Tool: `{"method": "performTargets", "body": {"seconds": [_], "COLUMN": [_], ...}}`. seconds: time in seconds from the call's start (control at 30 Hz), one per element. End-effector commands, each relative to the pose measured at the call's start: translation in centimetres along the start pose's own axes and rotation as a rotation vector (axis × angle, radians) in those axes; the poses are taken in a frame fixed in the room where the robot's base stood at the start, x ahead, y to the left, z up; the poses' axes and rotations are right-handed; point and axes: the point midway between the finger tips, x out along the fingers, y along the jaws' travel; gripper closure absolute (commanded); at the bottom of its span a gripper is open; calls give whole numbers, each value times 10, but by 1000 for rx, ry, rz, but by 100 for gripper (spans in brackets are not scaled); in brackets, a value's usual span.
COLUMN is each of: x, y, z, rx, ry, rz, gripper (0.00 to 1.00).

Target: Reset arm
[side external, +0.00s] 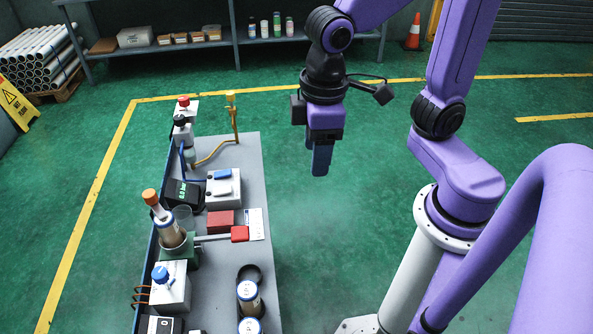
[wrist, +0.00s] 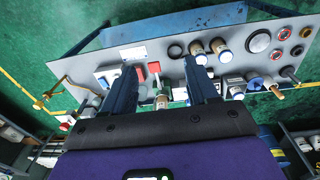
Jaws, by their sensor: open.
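My gripper (side external: 320,160) hangs pointing down in the side external view, to the right of the grey workbench (side external: 240,155) and clear of it. In the wrist view my gripper (wrist: 163,88) shows two dark blue fingers set wide apart with nothing held between them. The bench below carries white cylinders with tan ends (side external: 248,297), a red block (side external: 220,222), a red-handled lever (side external: 239,234) and a cylinder with an orange cap (side external: 165,222) standing tilted in a green holder.
A white box with a blue knob (side external: 170,287), a black display box (side external: 183,193) and a brass burner-like stand (side external: 232,115) stand on the bench. Shelves (side external: 200,45) and an orange cone (side external: 413,32) are behind. Green floor around the gripper is free.

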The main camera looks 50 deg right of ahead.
Motion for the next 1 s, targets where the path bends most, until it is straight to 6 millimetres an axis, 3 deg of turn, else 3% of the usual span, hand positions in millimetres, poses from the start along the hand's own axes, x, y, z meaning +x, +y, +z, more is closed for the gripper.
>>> {"method": "performTargets", "body": {"seconds": [0.1, 0.2, 0.33, 0.5, 1.0], "x": [9, 16, 22, 25, 25], "y": [-1, -3, -4, -4, -4], "z": [48, 77, 101, 110, 110], "rx": [-131, -223, -299, -332, -329], "ry": [1, 4, 6, 7, 6], "rz": [-26, -42, -55, -60, -59], "gripper": [42, 42, 42, 42, 42]}}
